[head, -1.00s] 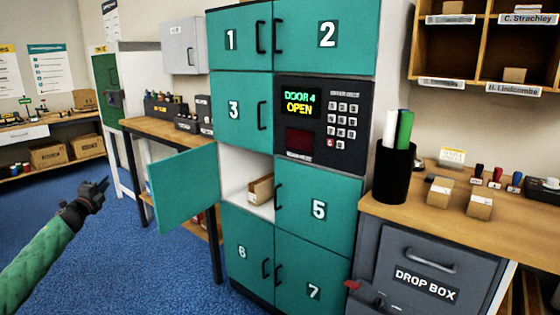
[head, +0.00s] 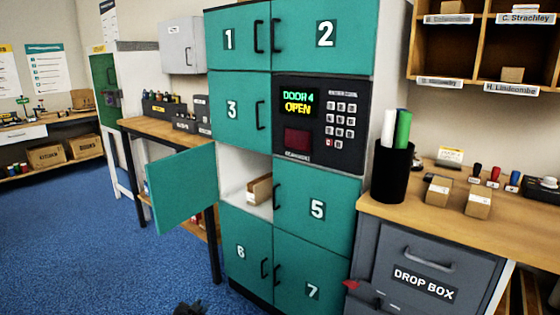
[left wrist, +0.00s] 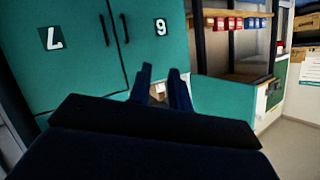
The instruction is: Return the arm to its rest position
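My left gripper (head: 190,308) shows only as a dark bit at the bottom edge of the head view, low in front of the lockers. In the left wrist view, which is upside down, its two dark fingers (left wrist: 161,72) stand apart with a gap between them. Nothing seems held; a brown carton shows behind the gap. The rest of the left arm is out of the head view. I cannot make out my right gripper.
The teal locker's open door (head: 183,190) sticks out to the left. A carton (head: 260,190) sits in the open compartment. The keypad panel (head: 320,122) reads DOOR 4 OPEN. A grey drop box (head: 425,285) stands at right. Blue floor (head: 90,250) is clear at left.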

